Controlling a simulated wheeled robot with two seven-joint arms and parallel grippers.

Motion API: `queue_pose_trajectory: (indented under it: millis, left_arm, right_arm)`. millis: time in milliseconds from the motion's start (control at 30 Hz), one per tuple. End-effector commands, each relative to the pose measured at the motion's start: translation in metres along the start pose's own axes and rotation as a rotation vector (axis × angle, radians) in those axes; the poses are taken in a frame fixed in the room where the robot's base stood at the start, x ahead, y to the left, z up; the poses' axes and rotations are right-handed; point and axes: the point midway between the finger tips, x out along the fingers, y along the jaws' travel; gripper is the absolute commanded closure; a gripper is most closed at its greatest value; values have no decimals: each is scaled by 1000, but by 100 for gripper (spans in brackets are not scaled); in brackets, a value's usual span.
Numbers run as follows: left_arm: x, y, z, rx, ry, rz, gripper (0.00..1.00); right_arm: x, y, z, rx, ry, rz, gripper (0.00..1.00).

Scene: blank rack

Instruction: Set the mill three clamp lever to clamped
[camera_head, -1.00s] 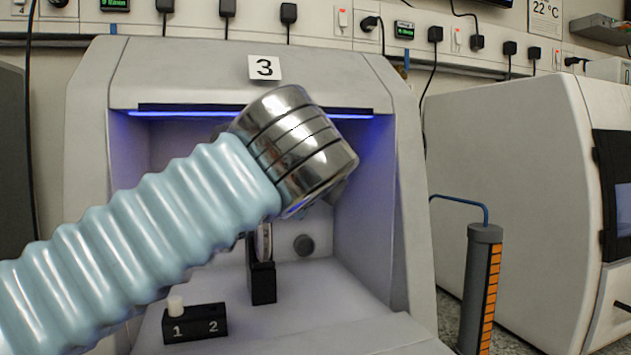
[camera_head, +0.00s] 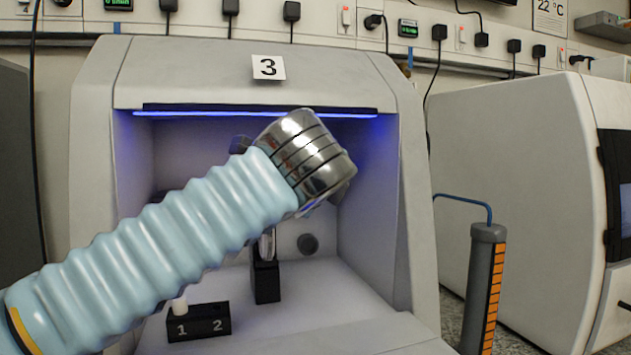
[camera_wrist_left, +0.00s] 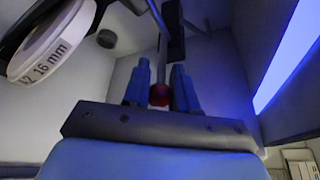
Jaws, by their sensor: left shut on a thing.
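Mill 3, a grey housing (camera_head: 95,140) with a "3" plate (camera_head: 268,67), stands in front of me in the head view. My left arm reaches into its open bay and hides my left gripper there. In the left wrist view my left gripper (camera_wrist_left: 161,76) is shut on the red ball knob (camera_wrist_left: 159,95) of the clamp lever, whose thin grey rod (camera_wrist_left: 161,45) runs up from it. The lever is hidden in the head view, so I cannot tell its angle there. My right gripper is not in view.
A black two-position block (camera_head: 198,324) marked 1 and 2 has its white peg (camera_head: 179,306) at 1. A black stand (camera_head: 267,283) is behind it. A white disc marked "16 mm" (camera_wrist_left: 50,45) is close to the gripper. A grey-orange cylinder (camera_head: 484,285) stands right of the mill.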

Motion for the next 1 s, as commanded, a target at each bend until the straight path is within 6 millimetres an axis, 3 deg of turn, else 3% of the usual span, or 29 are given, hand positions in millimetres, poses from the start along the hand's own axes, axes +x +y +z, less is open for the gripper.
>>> queue_pose_trajectory:
  millis: [200,533,933,967,1000]
  left_arm:
    - [0,1,-1,1,-3,-7,100]
    - [7,18,-10,72,-116,-156,100]
    - [7,15,-8,86,-138,-185,100]
    - [7,15,-8,86,-138,-185,72]
    - [7,15,-8,86,-137,-185,66]
  right_arm:
    - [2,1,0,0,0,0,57]
    - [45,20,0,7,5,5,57]
    - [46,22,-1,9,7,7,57]
    - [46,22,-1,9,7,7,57]
    - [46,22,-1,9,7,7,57]
